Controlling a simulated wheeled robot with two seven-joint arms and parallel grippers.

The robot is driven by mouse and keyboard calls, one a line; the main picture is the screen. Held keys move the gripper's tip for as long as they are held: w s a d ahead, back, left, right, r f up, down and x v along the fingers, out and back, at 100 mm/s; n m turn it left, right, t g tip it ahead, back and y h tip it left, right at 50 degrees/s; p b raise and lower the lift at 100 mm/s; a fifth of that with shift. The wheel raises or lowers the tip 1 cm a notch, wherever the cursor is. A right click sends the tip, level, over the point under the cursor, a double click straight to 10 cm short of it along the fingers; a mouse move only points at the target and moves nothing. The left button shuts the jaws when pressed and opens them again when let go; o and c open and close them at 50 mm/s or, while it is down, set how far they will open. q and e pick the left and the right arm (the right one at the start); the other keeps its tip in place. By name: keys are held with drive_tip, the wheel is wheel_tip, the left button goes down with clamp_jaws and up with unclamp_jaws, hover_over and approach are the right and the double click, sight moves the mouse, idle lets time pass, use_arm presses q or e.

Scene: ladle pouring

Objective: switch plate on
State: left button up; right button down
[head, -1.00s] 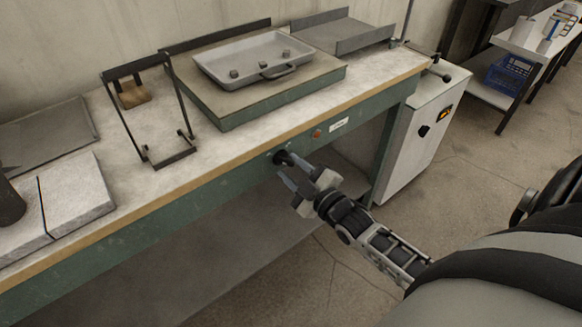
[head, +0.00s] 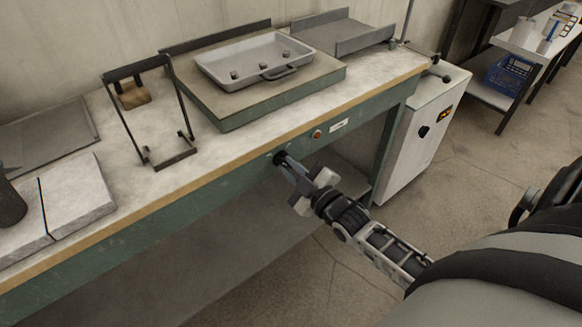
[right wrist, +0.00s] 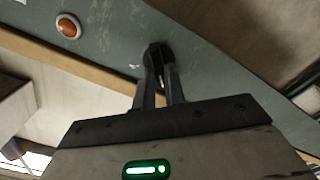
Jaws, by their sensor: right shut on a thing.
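The plate (head: 229,112) is a thick flat slab on the workbench, with a grey metal tray (head: 243,67) on top. A black knob (head: 280,158) sits on the green front panel of the bench. My right gripper (head: 287,164) is shut on the knob. In the right wrist view the two fingers close around the black knob (right wrist: 158,54), which they partly hide. An orange round lamp or button (head: 317,134) is on the panel to the right of the knob, and it also shows in the right wrist view (right wrist: 68,26). My left gripper is not in view.
A black wire stand (head: 142,115) and pale blocks (head: 78,195) stand on the bench (head: 205,147) to the left. A grey open chute (head: 338,32) is at the back. A white cabinet (head: 415,135) stands at the right. Open floor lies in front.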

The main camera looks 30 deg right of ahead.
drive_tip(key=m+p, duration=0.1)
drive_tip(key=m, duration=0.2)
drive_tip(key=shift+d+r+m, duration=0.1)
drive_tip(key=shift+r+m, duration=0.05)
drive_tip(key=shift+m, duration=0.25)
drive_tip(key=shift+d+f+m+p, duration=0.15)
drive_tip(key=shift+m+p, duration=0.2)
drive_tip(key=shift+m, duration=3)
drive_tip(key=shift+d+f+m+p, duration=0.15)
drive_tip(key=shift+m+p, duration=0.2)
drive_tip(key=shift+m, duration=3)
drive_tip(key=shift+r, duration=0.1)
drive_tip(key=c, duration=1.5)
unclamp_jaws()
drive_tip(key=shift+o, duration=0.2)
drive_tip(key=s+d, duration=0.1)
drive_tip(key=s, duration=1.5)
drive_tip(key=shift+d, duration=0.15)
